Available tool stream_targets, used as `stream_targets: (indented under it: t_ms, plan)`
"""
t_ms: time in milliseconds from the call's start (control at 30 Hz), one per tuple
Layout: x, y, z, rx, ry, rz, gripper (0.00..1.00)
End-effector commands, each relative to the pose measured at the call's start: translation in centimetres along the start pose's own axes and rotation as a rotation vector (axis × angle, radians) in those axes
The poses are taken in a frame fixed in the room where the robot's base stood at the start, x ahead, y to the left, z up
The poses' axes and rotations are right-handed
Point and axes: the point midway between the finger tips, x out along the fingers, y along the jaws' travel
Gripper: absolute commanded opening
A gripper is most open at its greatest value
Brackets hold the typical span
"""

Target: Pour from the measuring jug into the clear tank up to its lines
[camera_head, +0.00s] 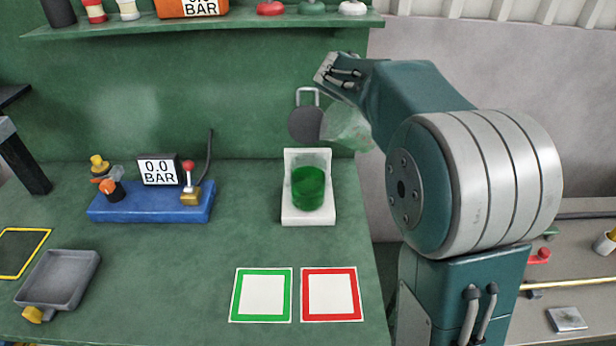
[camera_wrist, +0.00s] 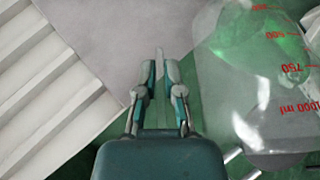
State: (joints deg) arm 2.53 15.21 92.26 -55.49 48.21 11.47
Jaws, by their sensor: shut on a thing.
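The measuring jug (camera_wrist: 250,110) is clear with red volume marks and fills the right of the wrist view. Green shows in its upper part there; I cannot tell how much is liquid. In the head view the jug (camera_head: 347,127) is tilted, above and right of the clear tank (camera_head: 308,160). The tank stands on a white stand (camera_head: 308,217) and holds green liquid. Its lines are too small to make out. No stream shows between them. My gripper (camera_wrist: 160,85) is shut on a thin grey part between its fingers, apparently the jug's handle.
Behind the tank is a dark disc with a loop (camera_head: 306,124). A blue gauge base (camera_head: 150,205) stands left on the green bench. Green-framed (camera_head: 262,295) and red-framed (camera_head: 332,295) squares lie in front. A grey tray (camera_head: 60,278) sits far left. A shelf (camera_head: 200,27) runs above.

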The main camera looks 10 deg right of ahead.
Motion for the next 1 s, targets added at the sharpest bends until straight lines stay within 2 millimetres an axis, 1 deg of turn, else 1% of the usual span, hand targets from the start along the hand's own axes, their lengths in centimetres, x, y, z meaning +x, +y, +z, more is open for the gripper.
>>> stream_targets:
  t_ms: [133, 333, 1000]
  plan:
    - [0.9, -0.2, 0.4, 0.028, -0.006, -0.058, 0.00]
    - [1.6, -0.6, 0.8, 0.051, -0.009, -0.114, 0.00]
    - [1.7, -0.6, 0.8, 0.051, -0.008, -0.119, 0.00]
